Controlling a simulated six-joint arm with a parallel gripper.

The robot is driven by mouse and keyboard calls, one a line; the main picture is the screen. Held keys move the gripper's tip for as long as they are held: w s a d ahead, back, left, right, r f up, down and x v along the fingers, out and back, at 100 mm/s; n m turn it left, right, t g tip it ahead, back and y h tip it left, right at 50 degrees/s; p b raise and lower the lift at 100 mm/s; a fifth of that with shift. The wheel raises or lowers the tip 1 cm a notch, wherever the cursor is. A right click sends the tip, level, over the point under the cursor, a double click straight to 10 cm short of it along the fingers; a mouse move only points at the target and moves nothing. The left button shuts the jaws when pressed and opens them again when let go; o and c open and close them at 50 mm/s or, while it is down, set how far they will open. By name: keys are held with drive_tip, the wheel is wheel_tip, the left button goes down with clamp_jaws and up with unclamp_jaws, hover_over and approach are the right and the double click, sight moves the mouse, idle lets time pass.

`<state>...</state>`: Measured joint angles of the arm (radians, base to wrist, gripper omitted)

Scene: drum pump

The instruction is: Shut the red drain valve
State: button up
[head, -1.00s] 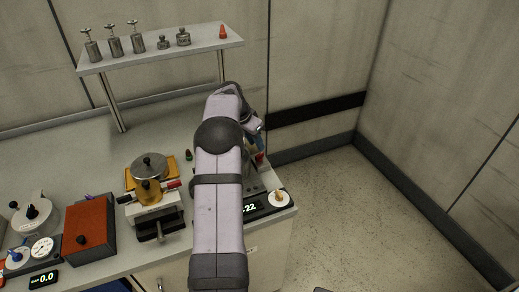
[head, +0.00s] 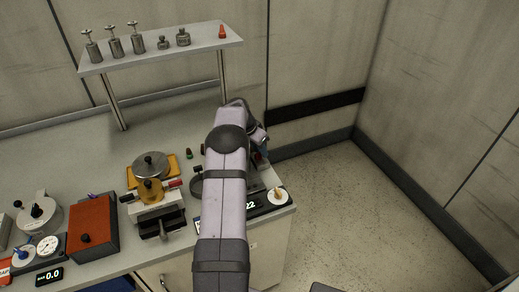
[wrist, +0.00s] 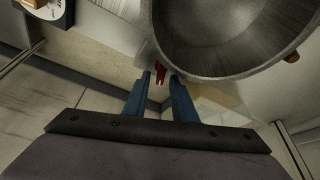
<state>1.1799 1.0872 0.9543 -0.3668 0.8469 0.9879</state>
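The red drain valve (wrist: 160,70) shows as a small red lever under the rim side of a large metal vessel (wrist: 205,65) in the wrist view. My gripper (wrist: 160,79) has two blue fingers standing apart. The lower end of the red lever lies in the gap between the fingertips in the picture. I cannot tell whether either finger touches it.
A display reading 22 and a white dial (head: 278,196) sit at the bench's front right corner. A brass-topped device (head: 151,190), a red box (head: 87,226) and gauges stand to the left. A shelf (head: 160,49) holds weights above. Floor right of the bench is clear.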

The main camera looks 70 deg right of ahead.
clamp_jaws()
drive_tip(key=shift+n, duration=0.3)
drive_tip(key=shift+n+t+b, duration=0.5)
drive_tip(key=shift+n+b, duration=0.1)
drive_tip(key=shift+n, duration=0.4)
drive_tip(key=n+t, duration=0.1)
drive_tip(key=n, duration=0.3)
drive_tip(key=shift+t+b, duration=0.35)
drive_tip(key=shift+t, duration=0.05)
drive_tip(key=n+t+b, duration=0.1)
drive_tip(key=n, duration=0.2)
drive_tip(key=shift+w+f+n, duration=0.1)
drive_tip(key=shift+n, duration=0.3)
drive_tip(key=shift+w+n+t+y+b, duration=0.1)
drive_tip(key=shift+n+t+y+b, duration=0.45)
drive_tip(key=shift+n+b, duration=0.7)
drive_tip(key=shift+a+n, duration=0.1)
drive_tip(key=shift+n, duration=0.25)
drive_tip(key=shift+o, duration=1.2)
unclamp_jaws()
